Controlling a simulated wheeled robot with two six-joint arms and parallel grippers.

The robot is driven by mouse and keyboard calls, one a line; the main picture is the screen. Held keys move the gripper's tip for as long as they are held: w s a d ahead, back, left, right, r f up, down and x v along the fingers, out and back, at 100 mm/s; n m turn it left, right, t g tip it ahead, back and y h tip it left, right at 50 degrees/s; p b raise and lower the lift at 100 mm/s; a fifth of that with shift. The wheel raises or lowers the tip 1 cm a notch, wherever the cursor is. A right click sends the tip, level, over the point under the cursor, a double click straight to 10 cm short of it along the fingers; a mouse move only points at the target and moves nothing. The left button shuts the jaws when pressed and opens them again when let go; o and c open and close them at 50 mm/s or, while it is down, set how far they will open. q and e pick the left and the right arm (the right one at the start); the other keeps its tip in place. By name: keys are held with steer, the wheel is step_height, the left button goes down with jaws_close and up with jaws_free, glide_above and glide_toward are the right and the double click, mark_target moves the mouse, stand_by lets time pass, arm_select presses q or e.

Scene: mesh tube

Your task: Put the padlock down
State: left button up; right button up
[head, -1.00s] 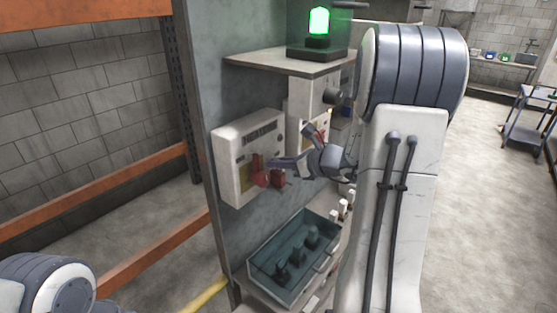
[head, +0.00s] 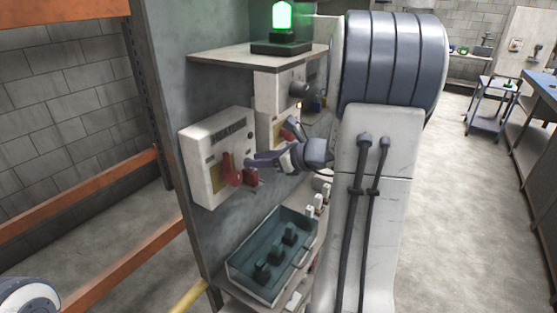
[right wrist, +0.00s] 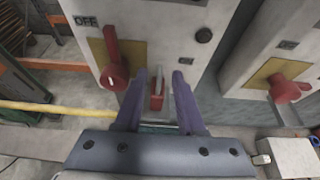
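The red padlock (head: 250,177) is at the front of the left white switch box (head: 213,150), just right of its red handle (head: 231,172). In the right wrist view the padlock (right wrist: 157,101), with a grey shackle above it, shows between my right gripper's (right wrist: 160,76) two spread fingers. A gap shows on its right side; I cannot tell whether the left finger touches it. What the shackle hangs on is not clear. In the head view my right gripper (head: 270,145) is at the box front, partly hiding the padlock's surroundings. My left gripper is out of view.
A second switch box with a red handle (right wrist: 285,88) stands to the right. A green beacon (head: 282,18) stands on the shelf above. An orange rack (head: 95,265) is at left; open floor lies right.

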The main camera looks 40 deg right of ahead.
steer(key=b+v, duration=0.1)
steer(key=v, duration=0.7)
steer(key=shift+s+b, duration=0.35)
steer(key=shift+r, duration=0.1)
steer(key=s+a+f+n+g+y, duration=0.1)
steer(key=a+f+n+g+y, duration=0.2)
steer(key=a+n, duration=0.5)
steer(key=s+a+f+n+g+y, duration=0.1)
steer(key=a+f+n+g, duration=0.3)
steer(key=a, duration=0.9)
steer(key=s+a+f+n+g+h, duration=0.3)
steer(key=s+a+n, duration=0.3)
steer(key=n, duration=0.7)
steer(key=s+a+f+n+g+h, duration=0.2)
steer(key=s+a+n+h, duration=0.2)
steer(key=s+n, duration=0.6)
steer(key=a+n, duration=0.1)
steer(key=n, duration=0.3)
steer(key=shift+s+a+f+n+g, duration=0.3)
steer(key=shift+a+f+g, duration=0.05)
steer(key=shift+f+g, duration=0.05)
